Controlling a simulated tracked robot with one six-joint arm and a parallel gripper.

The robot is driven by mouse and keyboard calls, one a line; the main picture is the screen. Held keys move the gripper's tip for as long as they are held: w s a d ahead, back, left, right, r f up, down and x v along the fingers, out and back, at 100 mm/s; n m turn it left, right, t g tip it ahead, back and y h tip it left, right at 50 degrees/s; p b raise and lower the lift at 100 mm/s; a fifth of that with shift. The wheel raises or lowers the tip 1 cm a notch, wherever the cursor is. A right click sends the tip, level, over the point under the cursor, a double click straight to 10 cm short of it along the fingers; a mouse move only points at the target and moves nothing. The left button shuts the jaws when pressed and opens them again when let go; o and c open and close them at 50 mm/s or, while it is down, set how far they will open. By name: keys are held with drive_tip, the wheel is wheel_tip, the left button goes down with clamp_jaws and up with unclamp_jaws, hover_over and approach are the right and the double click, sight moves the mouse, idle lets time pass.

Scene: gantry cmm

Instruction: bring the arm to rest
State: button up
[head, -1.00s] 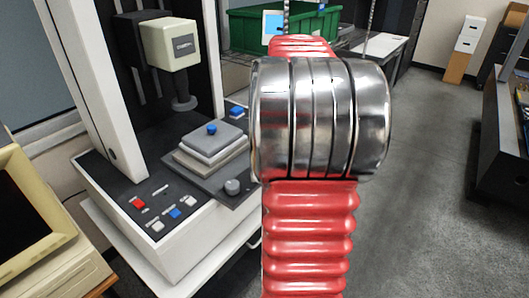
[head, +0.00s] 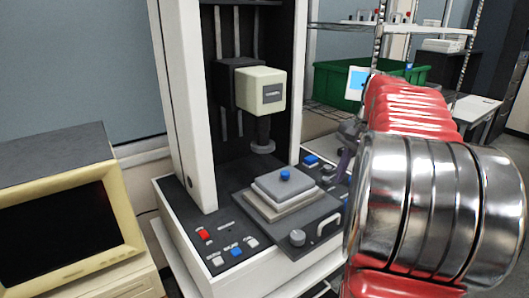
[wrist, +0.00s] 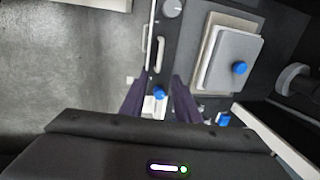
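My red ribbed arm with its shiny metal bands fills the right side of the head view and reaches toward the measuring machine (head: 185,225). My gripper (wrist: 159,92) shows in the wrist view as two dark purple fingers standing apart with a gap between them. No held object shows in it. A blue button on the machine's panel shows through the gap. In the head view only a small part of the gripper shows beside the machine's right side, mostly hidden by my arm. I cannot tell how far the fingertips are from the panel.
The machine carries a grey stepped plate (head: 292,195) with a blue knob, under a cream probe head (head: 262,90). A pale handle (head: 327,224) is at its front edge. An old monitor (head: 60,215) stands left. A green crate (head: 328,82) is on a wire shelf behind. Grey floor (wrist: 65,70) is clear.

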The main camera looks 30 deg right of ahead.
drive_tip(key=s+a+f+n+t, duration=0.1)
drive_tip(key=a+n, duration=0.5)
drive_tip(key=a, duration=0.7)
drive_tip(key=s+a+f+n+t, duration=0.1)
drive_tip(key=s+a+f+n, duration=0.2)
drive_tip(key=a, duration=1)
drive_tip(key=s+a+f+n+t, duration=0.1)
drive_tip(key=s+a+f+n, duration=0.2)
drive_tip(key=a+n, duration=0.5)
drive_tip(key=a, duration=0.5)
drive_tip(key=shift+a+n, duration=0.15)
drive_tip(key=shift+n, duration=0.25)
drive_tip(key=shift+s, duration=0.1)
